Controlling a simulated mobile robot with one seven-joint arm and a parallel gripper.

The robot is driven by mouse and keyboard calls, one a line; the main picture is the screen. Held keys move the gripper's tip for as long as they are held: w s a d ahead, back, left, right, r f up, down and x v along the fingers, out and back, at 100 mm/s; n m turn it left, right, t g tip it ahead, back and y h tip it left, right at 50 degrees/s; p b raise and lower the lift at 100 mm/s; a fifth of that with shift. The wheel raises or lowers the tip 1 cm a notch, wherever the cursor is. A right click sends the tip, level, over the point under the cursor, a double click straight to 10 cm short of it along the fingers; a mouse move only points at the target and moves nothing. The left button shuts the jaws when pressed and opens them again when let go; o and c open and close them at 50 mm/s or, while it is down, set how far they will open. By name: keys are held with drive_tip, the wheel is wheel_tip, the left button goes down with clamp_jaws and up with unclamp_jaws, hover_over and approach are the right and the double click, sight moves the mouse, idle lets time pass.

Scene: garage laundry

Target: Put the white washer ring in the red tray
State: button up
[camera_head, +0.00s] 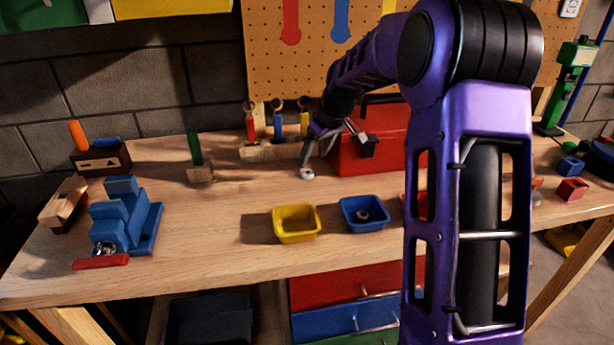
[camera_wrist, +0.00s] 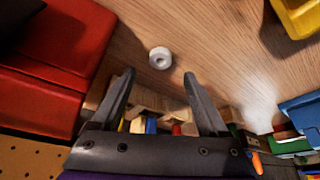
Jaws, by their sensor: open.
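The white washer ring (camera_head: 307,174) lies flat on the wooden bench, in front of a wooden rack. In the wrist view the ring (camera_wrist: 160,58) is just beyond the fingertips, roughly centred between them. My gripper (camera_wrist: 159,76) is open with nothing between its fingers. In the head view my gripper (camera_head: 335,157) is beside the ring, between the rack and the red toolbox; whether a finger touches the ring cannot be told. The red tray (camera_head: 415,204) is at the right of the blue tray, mostly hidden behind my arm.
A yellow tray (camera_head: 295,222) and a blue tray (camera_head: 364,213) with a dark ring inside stand near the front edge. The red toolbox (camera_head: 372,152) and the wooden rack (camera_head: 268,152) are close to my gripper.

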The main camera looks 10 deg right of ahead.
sight(309, 178)
drive_tip(key=x, duration=0.5)
drive_tip(key=shift+w+a+f+b, duration=0.1)
drive_tip(key=shift+w+f+b, duration=0.05)
drive_tip(key=shift+f+b, duration=0.2)
clamp_jaws()
